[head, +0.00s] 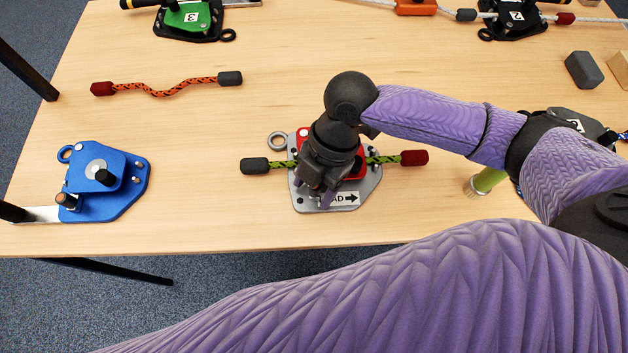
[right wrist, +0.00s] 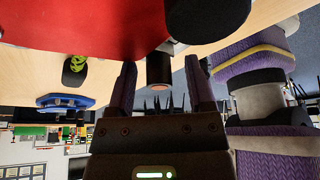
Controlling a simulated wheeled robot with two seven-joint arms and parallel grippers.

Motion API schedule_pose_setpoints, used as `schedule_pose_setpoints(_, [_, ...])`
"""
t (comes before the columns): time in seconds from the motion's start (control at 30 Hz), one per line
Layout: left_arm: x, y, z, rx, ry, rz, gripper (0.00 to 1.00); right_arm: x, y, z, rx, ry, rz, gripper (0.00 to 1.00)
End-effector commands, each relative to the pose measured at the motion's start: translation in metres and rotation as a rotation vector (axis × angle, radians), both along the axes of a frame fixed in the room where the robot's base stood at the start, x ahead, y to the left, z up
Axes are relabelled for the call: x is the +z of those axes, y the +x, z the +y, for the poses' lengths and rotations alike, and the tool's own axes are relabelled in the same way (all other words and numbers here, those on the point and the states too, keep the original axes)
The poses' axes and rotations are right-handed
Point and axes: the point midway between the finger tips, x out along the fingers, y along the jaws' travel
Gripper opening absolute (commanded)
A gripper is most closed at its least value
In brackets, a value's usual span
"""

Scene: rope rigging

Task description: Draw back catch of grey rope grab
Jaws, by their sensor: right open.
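The grey rope grab (head: 372,184) lies at the middle front of the table, with a red part (head: 361,161) on its grey plate and an arrow label. A green rope (head: 270,166) runs through it, with a black end at left and a dark red end at right. My right gripper (head: 314,194) is over the grab, pointing down, and hides much of it. In the right wrist view its fingers are open, one on each side of a dark post with a copper-coloured end (right wrist: 158,71), which looks like the catch knob. Contact cannot be told. My left gripper is not in view.
A blue rope grab (head: 134,181) lies at the left front. An orange rope (head: 165,90) lies behind it. A green device (head: 187,18) and a black one stand at the back. Grey and wooden blocks (head: 585,70) are at right. Bare table lies between the blue and grey grabs.

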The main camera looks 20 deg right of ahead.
Motion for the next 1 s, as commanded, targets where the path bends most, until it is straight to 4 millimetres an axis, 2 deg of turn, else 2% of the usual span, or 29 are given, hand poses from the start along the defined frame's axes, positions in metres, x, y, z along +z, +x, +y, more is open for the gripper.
schedule_pose_setpoints(0.07, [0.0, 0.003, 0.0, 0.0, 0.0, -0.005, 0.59, 0.001, 0.0, 0.0, 0.0, 0.0, 0.0, 0.66])
schedule_pose_setpoints(0.3, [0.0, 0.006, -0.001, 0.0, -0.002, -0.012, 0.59, 0.001, 0.0, 0.0, -0.001, 0.0, 0.0, 0.16])
schedule_pose_setpoints(0.37, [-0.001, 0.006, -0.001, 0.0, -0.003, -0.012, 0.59, 0.001, 0.0, 0.0, -0.001, 0.0, 0.0, 0.03])
schedule_pose_setpoints(0.4, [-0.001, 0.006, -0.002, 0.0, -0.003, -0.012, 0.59, 0.001, 0.0, 0.0, -0.001, 0.0, 0.0, 0.0])
schedule_pose_setpoints(1.0, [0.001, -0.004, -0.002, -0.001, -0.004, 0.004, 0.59, 0.001, 0.0, 0.0, -0.001, -0.001, 0.0, 0.0])
